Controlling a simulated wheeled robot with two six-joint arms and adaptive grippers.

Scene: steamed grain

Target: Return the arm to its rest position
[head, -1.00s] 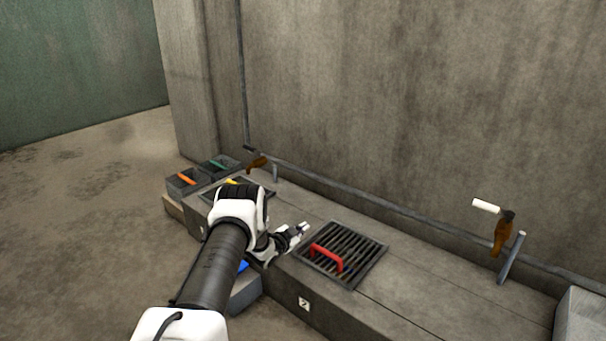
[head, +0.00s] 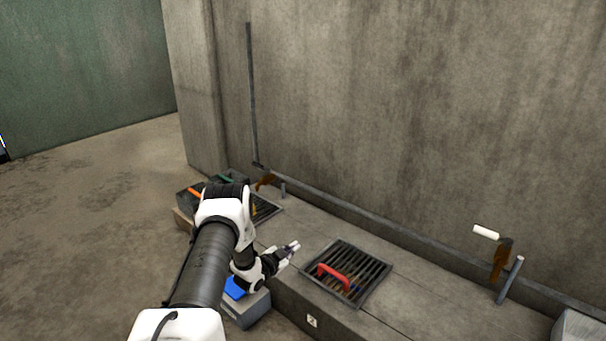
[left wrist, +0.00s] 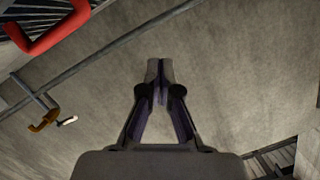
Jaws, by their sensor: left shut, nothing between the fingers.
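My left arm comes in from the lower left in the head view. Its gripper (head: 292,248) is over the concrete ledge, left of the grate with the red handle, and apart from it. In the left wrist view the two fingers (left wrist: 158,82) meet at their tips with nothing between them. My right gripper is not in view.
A dark grate (head: 366,268) with a red handle (head: 333,276) sits in the ledge (head: 420,293). A valve with a white grip (head: 486,232) stands at right. A blue-topped box (head: 246,308) is below my arm. Bins (head: 190,198) stand at the far left. The left floor is clear.

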